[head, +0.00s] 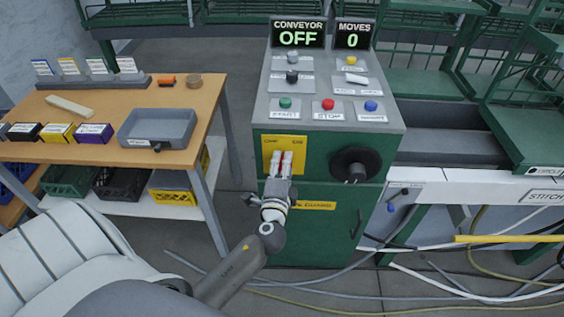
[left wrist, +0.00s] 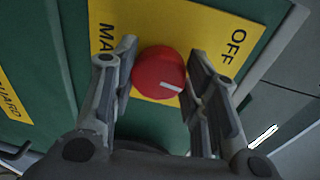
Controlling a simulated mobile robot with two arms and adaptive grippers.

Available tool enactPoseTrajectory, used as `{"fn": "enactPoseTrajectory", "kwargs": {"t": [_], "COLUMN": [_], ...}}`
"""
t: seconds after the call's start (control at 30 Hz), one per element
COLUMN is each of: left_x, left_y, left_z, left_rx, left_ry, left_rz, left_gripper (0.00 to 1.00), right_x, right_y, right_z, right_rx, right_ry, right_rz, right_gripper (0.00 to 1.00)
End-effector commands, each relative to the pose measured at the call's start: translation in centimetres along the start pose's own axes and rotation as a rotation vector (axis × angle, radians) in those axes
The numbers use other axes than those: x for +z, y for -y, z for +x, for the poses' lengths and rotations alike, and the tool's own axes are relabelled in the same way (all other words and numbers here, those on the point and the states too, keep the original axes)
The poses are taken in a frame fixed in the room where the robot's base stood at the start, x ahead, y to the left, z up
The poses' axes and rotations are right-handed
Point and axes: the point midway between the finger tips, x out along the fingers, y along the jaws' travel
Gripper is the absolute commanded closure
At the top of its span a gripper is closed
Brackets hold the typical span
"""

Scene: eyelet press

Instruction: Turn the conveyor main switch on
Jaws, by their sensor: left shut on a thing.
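The conveyor main switch is a round red knob (left wrist: 160,73) on a yellow plate (head: 268,146) on the front of the green control cabinet (head: 309,232). In the left wrist view the plate shows "OFF" at the right and "MA" at the left, the rest hidden by a finger. The knob's white mark points right and slightly down in that view. My left gripper (head: 282,163) is shut on the knob, one finger on each side; in the head view its fingers largely hide the knob. The conveyor display (head: 298,37) reads "OFF". My right gripper is not in view.
A black rotary handle (head: 355,166) sits right of the plate. Buttons, including green start (head: 285,103) and red stop (head: 327,104), are on the cabinet top. A wooden table (head: 191,98) with a grey tray (head: 157,128) stands left. Cables (head: 440,273) lie on the floor at right.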

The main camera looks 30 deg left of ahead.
Motion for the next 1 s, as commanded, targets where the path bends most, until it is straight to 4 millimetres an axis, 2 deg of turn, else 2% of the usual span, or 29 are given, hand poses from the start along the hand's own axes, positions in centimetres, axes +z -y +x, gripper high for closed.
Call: {"fn": "enactPoseTrajectory", "kwargs": {"t": [0.1,0.5,1.0], "left_x": [-0.1,-0.1,-0.1], "left_y": [0.2,0.1,-0.1], "left_z": [-0.1,-0.1,0.0], "left_rx": [0.012,0.034,0.046], "left_ry": [0.009,0.035,0.049], "left_rz": [0.109,0.423,0.571], "left_gripper": [0.82,0.82,0.82], "right_x": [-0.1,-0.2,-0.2], "right_y": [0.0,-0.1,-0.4], "right_z": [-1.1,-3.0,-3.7], "right_rx": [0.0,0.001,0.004], "right_ry": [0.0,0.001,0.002], "right_rz": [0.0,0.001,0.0], "right_gripper": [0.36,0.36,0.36]}}
